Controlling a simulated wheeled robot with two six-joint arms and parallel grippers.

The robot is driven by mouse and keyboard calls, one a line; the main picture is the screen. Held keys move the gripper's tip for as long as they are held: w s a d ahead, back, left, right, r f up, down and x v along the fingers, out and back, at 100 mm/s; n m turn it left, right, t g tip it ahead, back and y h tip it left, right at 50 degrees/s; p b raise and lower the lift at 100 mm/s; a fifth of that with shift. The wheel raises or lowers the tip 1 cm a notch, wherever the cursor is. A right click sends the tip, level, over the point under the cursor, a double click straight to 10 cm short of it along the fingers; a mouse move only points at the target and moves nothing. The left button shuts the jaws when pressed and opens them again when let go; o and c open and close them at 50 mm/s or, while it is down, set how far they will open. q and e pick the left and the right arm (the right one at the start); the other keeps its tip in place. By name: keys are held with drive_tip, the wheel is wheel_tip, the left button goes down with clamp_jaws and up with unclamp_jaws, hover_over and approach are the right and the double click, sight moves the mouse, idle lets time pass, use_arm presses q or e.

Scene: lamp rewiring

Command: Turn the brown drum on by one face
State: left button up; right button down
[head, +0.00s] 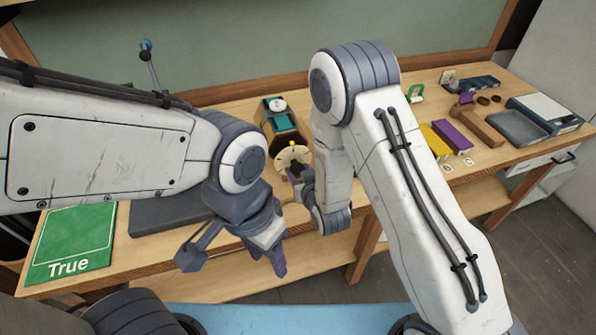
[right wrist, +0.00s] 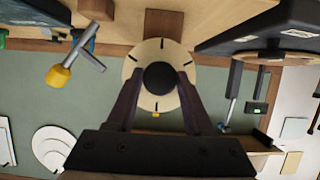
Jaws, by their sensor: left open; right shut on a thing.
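I cannot clearly make out the drum's faces. My right gripper (right wrist: 159,88) is shut on the black knob, one finger on each side; in the head view it (head: 298,176) partly covers the dial. My left gripper (head: 270,256) is open and empty, in front of the bench edge.
A green "True" board (head: 75,235) and a dark grey pad (head: 165,215) lie on the left. Yellow (head: 434,142) and purple (head: 453,137) blocks, a brown mallet-like piece (head: 482,125) and a blue-edged box (head: 546,112) are on the right. My right arm hides some bench.

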drive_tip(key=shift+a+f+n+h+b, duration=0.1)
drive_tip(key=shift+n+h+b, duration=0.45)
drive_tip(key=shift+b, duration=0.2)
drive_tip(key=shift+s+a+n+t+h+b, duration=0.1)
drive_tip(key=shift+n+t+h+b, duration=0.45)
drive_tip(key=shift+n+b, duration=0.7)
drive_tip(key=shift+n+t+h+b, duration=0.35)
drive_tip(key=shift+n+h+b, duration=0.35)
drive_tip(key=shift+n, duration=0.6)
drive_tip(key=shift+a+f+n+t+h+b, duration=0.1)
drive_tip(key=shift+n+t+h+b, duration=0.25)
drive_tip(key=shift+n, duration=0.45)
drive_tip(key=shift+n+h, duration=0.25)
drive_tip(key=shift+n, duration=0.05)
drive_tip(key=shift+c, duration=1.5)
unclamp_jaws()
